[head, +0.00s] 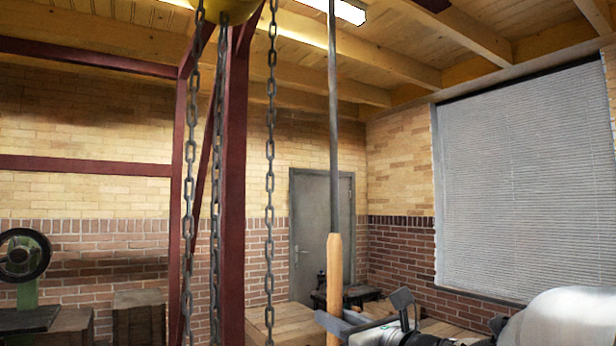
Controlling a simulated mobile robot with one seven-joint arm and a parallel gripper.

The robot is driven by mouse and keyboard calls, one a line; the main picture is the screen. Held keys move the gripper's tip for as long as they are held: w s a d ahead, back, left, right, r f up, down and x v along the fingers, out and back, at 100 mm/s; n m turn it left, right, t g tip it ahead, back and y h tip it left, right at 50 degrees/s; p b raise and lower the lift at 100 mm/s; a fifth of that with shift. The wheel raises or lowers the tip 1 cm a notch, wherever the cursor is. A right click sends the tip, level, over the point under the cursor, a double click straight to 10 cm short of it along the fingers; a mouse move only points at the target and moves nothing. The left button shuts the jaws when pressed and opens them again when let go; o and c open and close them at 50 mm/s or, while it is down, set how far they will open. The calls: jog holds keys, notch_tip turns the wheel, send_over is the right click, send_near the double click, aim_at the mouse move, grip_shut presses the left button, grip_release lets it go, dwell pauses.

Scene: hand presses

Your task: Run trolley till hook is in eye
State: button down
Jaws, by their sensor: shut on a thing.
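A long grey rod (333,120) comes down from above the top edge and ends in a pale wooden handle (334,268). My gripper (336,319) is at the lower middle, shut on the wooden handle near the bottom edge. Part of a yellow body (232,9) shows at the top edge; most of it is cut off. Dark chains (270,170) hang from up there, with more chain strands (190,170) to the left. Their lower ends are out of the picture. I see no hook and no eye in this view.
A dark red steel frame (234,200) stands behind the chains. A green machine with a black wheel (24,258) is at the far left beside wooden blocks (138,316). A grey door (318,225) and a blind-covered window (525,180) are behind.

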jog(key=s+a+b, duration=0.2)
jog(key=s+a, duration=0.1)
jog(key=a, duration=0.2)
jog(key=shift+s+a+b, duration=0.25)
jog(key=shift+s+b, duration=0.05)
jog(key=shift+s, duration=0.05)
